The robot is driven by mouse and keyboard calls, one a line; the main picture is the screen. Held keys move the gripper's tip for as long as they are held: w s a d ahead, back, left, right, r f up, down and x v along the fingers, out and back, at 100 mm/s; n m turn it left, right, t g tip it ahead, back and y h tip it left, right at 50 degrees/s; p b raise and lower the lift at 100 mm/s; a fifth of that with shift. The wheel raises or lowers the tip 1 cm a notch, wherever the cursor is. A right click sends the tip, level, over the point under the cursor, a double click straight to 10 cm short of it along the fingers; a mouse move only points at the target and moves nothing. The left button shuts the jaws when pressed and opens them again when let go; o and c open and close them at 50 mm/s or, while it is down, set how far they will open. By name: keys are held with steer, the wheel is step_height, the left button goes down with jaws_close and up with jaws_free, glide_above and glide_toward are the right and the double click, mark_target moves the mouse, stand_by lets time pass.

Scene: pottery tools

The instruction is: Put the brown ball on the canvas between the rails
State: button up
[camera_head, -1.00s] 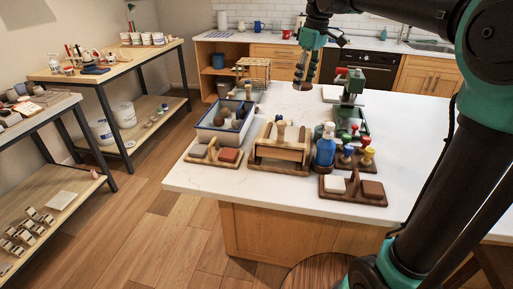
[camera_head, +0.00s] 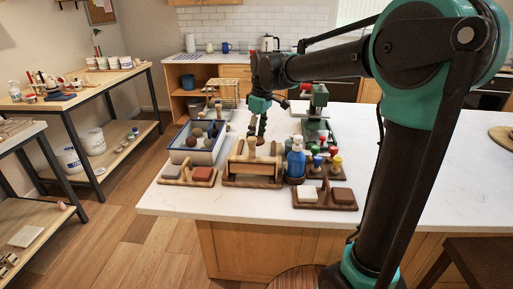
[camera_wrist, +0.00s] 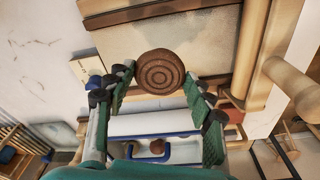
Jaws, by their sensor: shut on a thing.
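The brown ball (camera_wrist: 160,72), marked with rings, sits between the fingertips of my gripper (camera_wrist: 158,84) in the wrist view. My gripper is shut on it. Beyond the ball lies the beige canvas (camera_wrist: 212,50), with a dark wooden rail (camera_wrist: 150,12) along its top and a light wooden roller or rail (camera_wrist: 252,45) at its right. In the head view my gripper (camera_head: 262,132) hangs over the back of the wooden canvas board (camera_head: 252,182). The ball cannot be made out clearly there, and the canvas surface is mostly hidden.
A blue-rimmed tray (camera_head: 172,150) with several balls stands left of the board. A blue bottle (camera_head: 296,160) and colourful-topped tools (camera_head: 336,162) stand close on the right. Block holders (camera_head: 325,206) sit in front.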

mark_target(261, 140)
steer(key=shift+f, duration=2.45)
steer(key=shift+f, duration=0.1)
steer(key=o, duration=1.3)
steer(key=r, duration=0.4)
steer(key=d+r, duration=0.1)
steer(key=r, duration=0.7)
steer(key=shift+s+d+r, duration=0.1)
steer(key=shift+s+d, duration=0.1)
steer(key=shift+s, duration=0.1)
